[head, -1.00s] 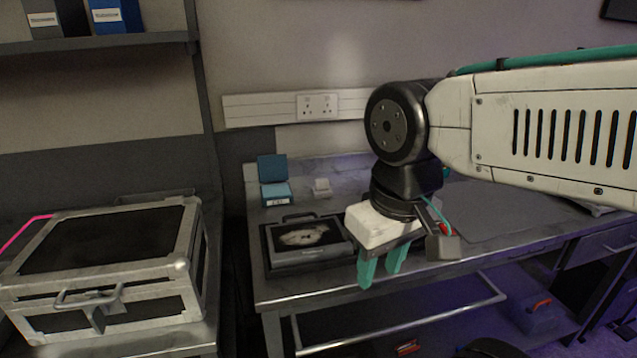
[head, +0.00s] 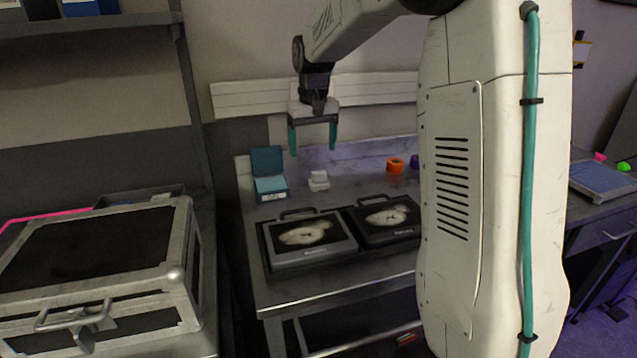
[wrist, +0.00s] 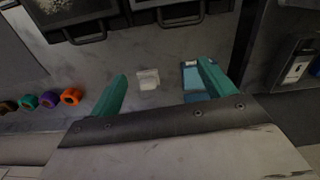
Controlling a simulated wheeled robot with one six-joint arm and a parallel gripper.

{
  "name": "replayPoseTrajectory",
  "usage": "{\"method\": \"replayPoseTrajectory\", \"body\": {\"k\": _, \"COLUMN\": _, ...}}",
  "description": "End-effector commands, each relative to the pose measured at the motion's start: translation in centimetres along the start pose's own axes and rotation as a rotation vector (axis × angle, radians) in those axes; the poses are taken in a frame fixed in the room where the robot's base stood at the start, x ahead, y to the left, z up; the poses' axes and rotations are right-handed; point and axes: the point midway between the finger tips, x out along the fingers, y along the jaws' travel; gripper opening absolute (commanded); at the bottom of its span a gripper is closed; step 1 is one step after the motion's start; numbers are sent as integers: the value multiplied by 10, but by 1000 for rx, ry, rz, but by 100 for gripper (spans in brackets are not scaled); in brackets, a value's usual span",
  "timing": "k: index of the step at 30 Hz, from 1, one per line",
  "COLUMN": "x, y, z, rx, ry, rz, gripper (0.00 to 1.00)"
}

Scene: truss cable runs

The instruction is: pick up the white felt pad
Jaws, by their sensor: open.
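A small stack of white pads (head: 318,181) lies on the grey metal bench, just right of an open blue box; I take the white felt pad to be among them. In the wrist view the white pads (wrist: 148,79) lie between the two teal fingers, nearer the left one. My gripper (head: 313,146) points down, open and empty, above and apart from the pads. Its teal fingers also show in the wrist view (wrist: 163,72). Nothing hides the top of the stack.
The open blue box (head: 271,188) stands left of the pads. Two dark cases (head: 310,240) with pale pictures lie in front. An orange ring (head: 395,165) is farther right. A silver-edged case (head: 175,270) sits on the left. My arm covers part of the bench's right side.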

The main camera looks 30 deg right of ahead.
Motion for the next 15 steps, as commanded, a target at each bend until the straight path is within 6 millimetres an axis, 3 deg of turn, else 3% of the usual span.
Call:
{"method": "replayPoseTrajectory", "body": {"k": 1, "x": 19, "y": 11, "z": -23, "rx": 16, "ry": -12, "rz": 0, "gripper": 82}}
{"method": "replayPoseTrajectory", "body": {"k": 3, "x": 40, "y": 24, "z": -50, "rx": 32, "ry": -19, "rz": 0, "gripper": 82}}
{"method": "replayPoseTrajectory", "body": {"k": 6, "x": 68, "y": 40, "z": -79, "rx": 50, "ry": -27, "rz": -1, "gripper": 82}}
{"method": "replayPoseTrajectory", "body": {"k": 10, "x": 93, "y": 56, "z": -102, "rx": 67, "ry": -30, "rz": -1, "gripper": 82}}
{"method": "replayPoseTrajectory", "body": {"k": 15, "x": 111, "y": 63, "z": -113, "rx": 74, "ry": -34, "rz": -1, "gripper": 82}}
